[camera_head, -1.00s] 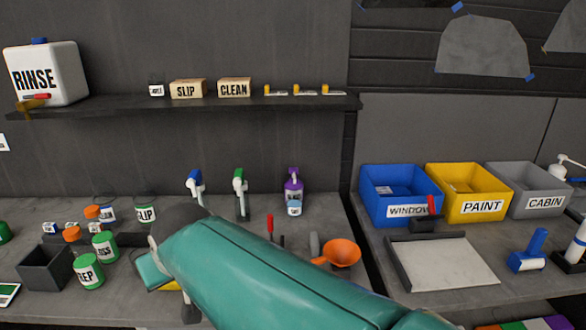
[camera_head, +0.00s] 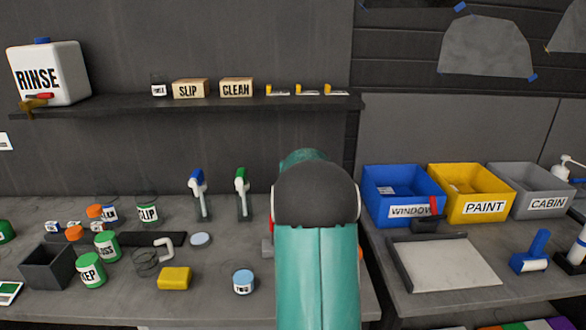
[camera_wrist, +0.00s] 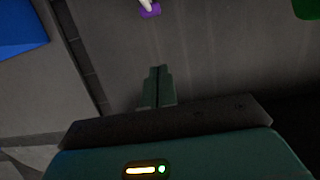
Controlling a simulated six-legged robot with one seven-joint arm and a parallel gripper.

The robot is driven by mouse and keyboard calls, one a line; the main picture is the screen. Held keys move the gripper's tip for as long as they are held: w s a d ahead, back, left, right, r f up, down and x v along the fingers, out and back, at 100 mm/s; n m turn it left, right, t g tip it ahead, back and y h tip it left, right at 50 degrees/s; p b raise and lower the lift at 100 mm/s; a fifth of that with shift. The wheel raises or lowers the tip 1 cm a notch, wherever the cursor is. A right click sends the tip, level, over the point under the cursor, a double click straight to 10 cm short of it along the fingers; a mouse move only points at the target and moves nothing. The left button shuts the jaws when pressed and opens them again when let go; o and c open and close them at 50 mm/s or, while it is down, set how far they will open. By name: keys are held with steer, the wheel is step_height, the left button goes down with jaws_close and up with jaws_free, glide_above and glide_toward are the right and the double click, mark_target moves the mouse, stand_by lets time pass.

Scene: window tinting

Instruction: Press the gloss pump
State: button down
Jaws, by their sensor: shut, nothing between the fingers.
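A white pump head (camera_head: 565,168) stands at the right edge of the head view, behind the grey bin; no label naming it gloss can be read. In the wrist view, my gripper (camera_wrist: 157,72) is shut and empty, its fingers together in front of the dark wall. A purple piece with a white part (camera_wrist: 150,9) shows at the top of that view, apart from the fingertips; it looks like the purple spray bottle. In the head view my arm hides both my fingers and that bottle.
A blue bin (camera_head: 378,206), yellow bin (camera_head: 452,209) and grey bin (camera_head: 515,204) stand right. Blue-headed (camera_head: 198,190) and green-headed (camera_head: 242,190) spray bottles stand left of my arm. A yellow sponge (camera_head: 175,279) and round tin (camera_head: 243,281) lie in front.

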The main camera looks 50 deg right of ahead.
steer(key=shift+d, duration=0.1)
steer(key=x, duration=1)
steer(key=shift+w+f, duration=0.1)
step_height(320, 180, down, 2)
steer(key=shift+f, duration=0.9)
